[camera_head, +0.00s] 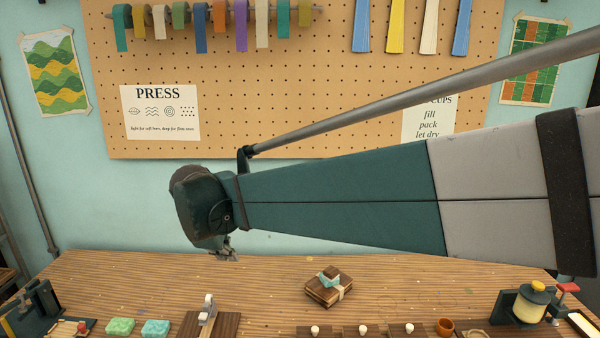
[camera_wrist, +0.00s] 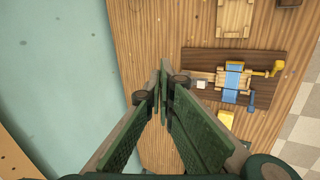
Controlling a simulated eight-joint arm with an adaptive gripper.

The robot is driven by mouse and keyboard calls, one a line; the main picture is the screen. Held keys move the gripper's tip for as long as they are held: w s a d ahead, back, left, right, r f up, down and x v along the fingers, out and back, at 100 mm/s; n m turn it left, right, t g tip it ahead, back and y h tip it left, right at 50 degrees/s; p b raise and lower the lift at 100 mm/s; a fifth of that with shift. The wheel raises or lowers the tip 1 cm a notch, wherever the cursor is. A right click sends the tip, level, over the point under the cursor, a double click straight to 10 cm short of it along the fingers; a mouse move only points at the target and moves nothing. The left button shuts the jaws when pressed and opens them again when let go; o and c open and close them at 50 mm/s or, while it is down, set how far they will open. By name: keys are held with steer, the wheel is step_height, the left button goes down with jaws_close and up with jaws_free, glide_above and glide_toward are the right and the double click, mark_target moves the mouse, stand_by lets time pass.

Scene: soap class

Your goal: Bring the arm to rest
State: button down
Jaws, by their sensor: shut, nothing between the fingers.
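My gripper (camera_head: 226,252) hangs at the left end of my raised teal and grey arm in the head view, in the air above the back left part of the table. In the wrist view my gripper (camera_wrist: 163,88) has its green fingers meeting at the tips, shut with nothing between them. The wooden table (camera_head: 250,285) lies below it. No object touches the fingers.
A small wooden stack with a teal piece on top (camera_head: 329,287) sits mid-table. Green soaps (camera_head: 121,326), a yellow-topped pot (camera_head: 529,303) and several white-knobbed boards line the front. A pegboard (camera_head: 300,60) hangs behind. The wrist view shows a wooden fixture with a blue strap (camera_wrist: 232,82).

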steer(key=s+d+m, duration=0.4)
steer(key=s+d, duration=0.1)
steer(key=d, duration=0.8)
steer(key=s+d+m, duration=0.4)
steer(key=s+d, duration=0.1)
steer(key=d, duration=0.8)
steer(key=s+d+f+m, duration=0.3)
steer(key=s+d+m, duration=0.1)
steer(key=s+d, duration=0.4)
steer(key=s+d+f+m+t, duration=0.1)
steer(key=s+d+f+m, duration=0.3)
steer(key=s+d, duration=0.4)
steer(key=shift+s+f+m, duration=0.2)
steer(key=shift+s+m, duration=0.05)
steer(key=shift+m, duration=0.15)
